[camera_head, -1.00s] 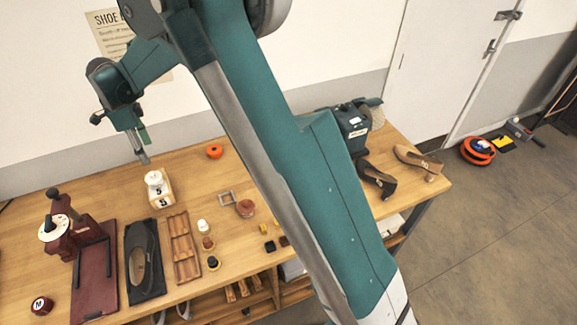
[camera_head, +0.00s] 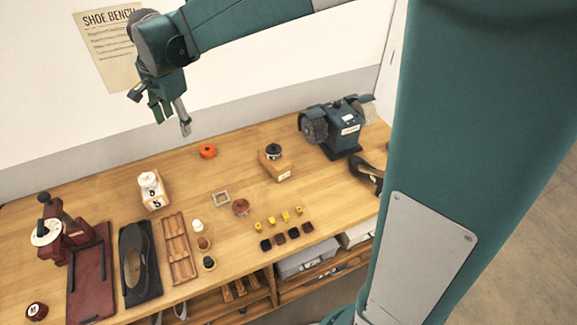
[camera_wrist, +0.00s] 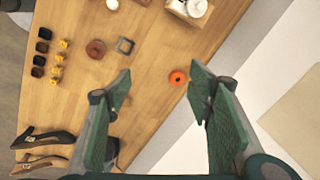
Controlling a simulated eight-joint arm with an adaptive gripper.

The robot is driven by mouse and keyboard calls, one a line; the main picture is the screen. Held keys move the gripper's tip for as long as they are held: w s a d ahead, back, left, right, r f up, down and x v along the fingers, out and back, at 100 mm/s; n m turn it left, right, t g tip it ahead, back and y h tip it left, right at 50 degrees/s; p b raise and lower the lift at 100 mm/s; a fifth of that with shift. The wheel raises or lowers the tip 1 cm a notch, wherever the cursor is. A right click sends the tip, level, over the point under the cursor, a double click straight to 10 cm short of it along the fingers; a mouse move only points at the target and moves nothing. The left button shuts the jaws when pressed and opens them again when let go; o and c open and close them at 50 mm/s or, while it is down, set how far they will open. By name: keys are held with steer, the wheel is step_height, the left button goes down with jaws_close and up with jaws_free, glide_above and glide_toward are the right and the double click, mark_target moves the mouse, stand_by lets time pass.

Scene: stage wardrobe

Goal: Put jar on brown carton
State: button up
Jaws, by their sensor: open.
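A small dark round jar with a paler band (camera_head: 274,151) sits on top of the brown carton (camera_head: 277,170), a small box with a white label at the back middle of the bench. My gripper (camera_head: 172,122) is open and empty, high above the back of the bench, left of the carton and apart from it. In the wrist view my gripper (camera_wrist: 160,85) shows its two green fingers spread wide with nothing between them. The left finger largely covers the carton's area there. A white jar-like piece (camera_head: 147,180) stands on a block marked 5 (camera_head: 156,202).
An orange ring (camera_head: 207,151) lies at the back of the bench (camera_head: 330,205). A grinder (camera_head: 340,128) stands right of the carton. A frame, a brown tin (camera_head: 241,207), small bottles and several little blocks lie in front. A red press stands at the left.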

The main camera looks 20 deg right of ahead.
steer(key=s+d+r+n+t, duration=0.1)
steer(key=s+d+r+n, duration=0.2)
steer(key=s+d, duration=0.45)
steer(key=s+d+r+n+t, duration=0.1)
steer(key=s+d+r+n, duration=0.15)
steer(key=s+d, duration=0.5)
steer(key=s+d+f+n+t, duration=0.1)
steer(key=s+d+f+n, duration=0.1)
steer(key=s, duration=0.6)
steer(key=s+d+f+n+t, duration=0.1)
steer(key=s+d+f+n, duration=0.2)
steer(key=s, duration=0.5)
steer(key=d+n, duration=0.1)
steer(key=d, duration=0.1)
steer(key=shift+d+t+h, duration=0.3)
steer(key=shift+d+t, duration=0.05)
steer(key=shift+t, duration=0.05)
